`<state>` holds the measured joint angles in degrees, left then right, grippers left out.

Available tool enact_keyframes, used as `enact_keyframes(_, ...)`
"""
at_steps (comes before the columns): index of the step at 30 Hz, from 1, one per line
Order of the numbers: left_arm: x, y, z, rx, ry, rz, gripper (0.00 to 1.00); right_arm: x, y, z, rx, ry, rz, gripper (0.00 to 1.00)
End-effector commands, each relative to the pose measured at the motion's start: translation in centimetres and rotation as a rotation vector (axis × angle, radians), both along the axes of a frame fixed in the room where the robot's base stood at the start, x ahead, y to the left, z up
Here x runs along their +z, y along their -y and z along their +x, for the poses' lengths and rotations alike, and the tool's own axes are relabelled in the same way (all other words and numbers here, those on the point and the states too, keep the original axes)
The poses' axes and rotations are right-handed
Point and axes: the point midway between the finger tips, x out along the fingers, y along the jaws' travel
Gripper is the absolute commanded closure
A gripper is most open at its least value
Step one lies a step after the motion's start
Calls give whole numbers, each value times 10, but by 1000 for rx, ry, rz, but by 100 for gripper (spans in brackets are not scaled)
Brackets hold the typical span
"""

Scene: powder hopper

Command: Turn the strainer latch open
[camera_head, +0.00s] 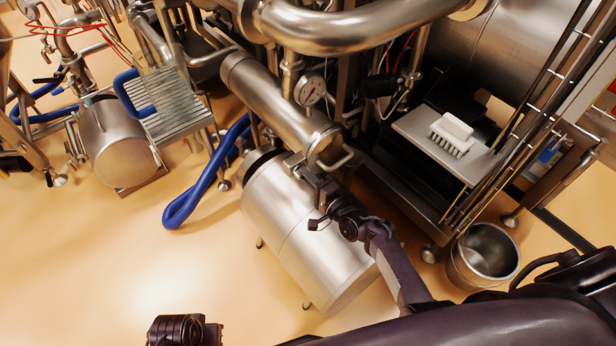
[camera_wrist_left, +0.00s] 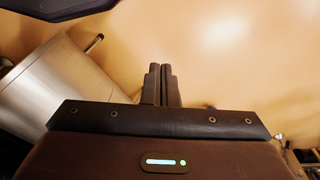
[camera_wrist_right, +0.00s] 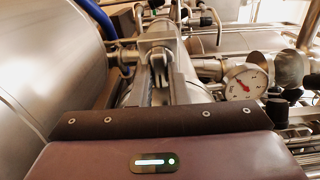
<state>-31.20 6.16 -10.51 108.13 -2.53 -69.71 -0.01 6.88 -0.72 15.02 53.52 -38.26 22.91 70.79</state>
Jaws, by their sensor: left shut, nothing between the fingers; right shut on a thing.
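The strainer (camera_head: 270,95) is a shiny steel cylinder that slopes down to the right in the head view. Its lower end has a collar with a steel latch handle (camera_head: 338,160). My right gripper (camera_head: 296,163) is at this end, shut on the latch. In the right wrist view its fingers (camera_wrist_right: 167,75) meet at the steel fitting on the end of the strainer (camera_wrist_right: 160,40); they partly hide the latch. My left gripper is shut and empty in the left wrist view (camera_wrist_left: 161,75), over bare floor. In the head view only a dark part of my left arm shows at the bottom.
A pressure gauge (camera_head: 310,90) and pipes are close above. A steel bucket (camera_head: 484,255) and a white brush (camera_head: 451,132) on a plate are at right. A blue hose (camera_head: 205,180) and open floor are left.

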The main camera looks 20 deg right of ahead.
Motion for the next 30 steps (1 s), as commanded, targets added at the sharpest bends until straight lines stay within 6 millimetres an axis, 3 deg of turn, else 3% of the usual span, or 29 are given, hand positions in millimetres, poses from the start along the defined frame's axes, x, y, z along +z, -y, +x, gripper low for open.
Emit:
enact_keyframes(7,0,0,0,0,0,0,100,0,0,0,-1,-1,2,100)
enact_keyframes(8,0,0,0,0,0,0,100,0,0,0,-1,-1,2,83)
enact_keyframes(10,0,0,0,0,0,0,100,0,0,0,-1,-1,2,76)
enact_keyframes(19,1,0,0,0,1,0,100,0,1,-3,-1,-1,1,76)
enact_keyframes(30,-42,-7,-3,18,13,3,100,0,21,-56,-1,-3,0,76)
